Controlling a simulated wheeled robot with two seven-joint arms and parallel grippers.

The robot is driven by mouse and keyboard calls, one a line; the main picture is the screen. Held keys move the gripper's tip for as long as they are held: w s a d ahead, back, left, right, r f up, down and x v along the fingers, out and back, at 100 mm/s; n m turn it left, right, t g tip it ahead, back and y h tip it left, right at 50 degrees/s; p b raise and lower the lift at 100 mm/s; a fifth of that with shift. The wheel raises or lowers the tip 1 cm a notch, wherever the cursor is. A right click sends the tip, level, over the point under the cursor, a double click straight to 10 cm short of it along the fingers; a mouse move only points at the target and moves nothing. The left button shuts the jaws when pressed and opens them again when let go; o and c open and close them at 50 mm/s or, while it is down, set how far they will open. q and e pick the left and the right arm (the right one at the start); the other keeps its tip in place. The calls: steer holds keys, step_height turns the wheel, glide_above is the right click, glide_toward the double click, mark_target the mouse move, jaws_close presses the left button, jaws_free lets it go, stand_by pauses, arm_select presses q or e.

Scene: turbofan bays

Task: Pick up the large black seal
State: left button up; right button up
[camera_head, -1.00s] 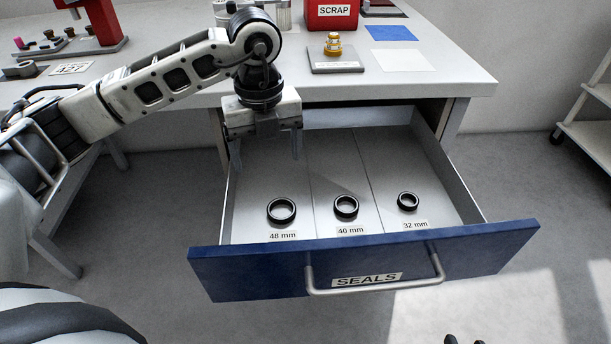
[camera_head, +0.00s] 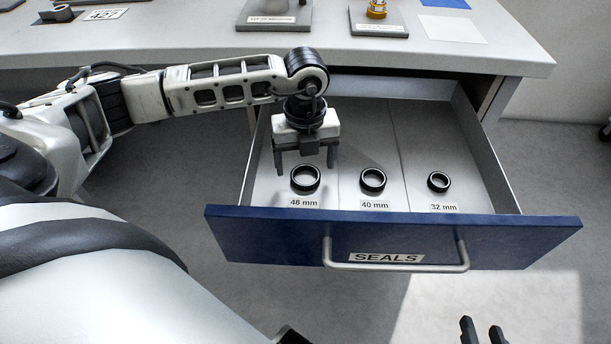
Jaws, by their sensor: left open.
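The large black seal (camera_head: 305,191) is a ring lying flat in the left compartment of the open drawer, behind a "48 mm" label. My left gripper (camera_head: 305,168) points down over that compartment. Its fingers are open and spread to about the ring's width, one toward each side, and nothing is between them. They look above and slightly behind the seal; the exact height is hard to tell. My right gripper (camera_head: 482,330) shows only as two dark, parted fingertips at the bottom right, outside the drawer, empty.
A 40 mm seal (camera_head: 373,190) and a 32 mm seal (camera_head: 438,189) lie in the neighbouring compartments. The drawer's blue front (camera_head: 290,240) with its metal handle (camera_head: 395,268) stands nearest. The workbench (camera_head: 200,40) overhangs the drawer's back.

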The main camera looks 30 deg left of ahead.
mark_target(306, 176)
arm_select(q)
steer(key=shift+d+f, duration=0.1)
steer(key=shift+f, duration=1.45)
steer(key=c, duration=1.1)
steer(key=shift+o, duration=0.2)
steer(key=shift+r, duration=0.15)
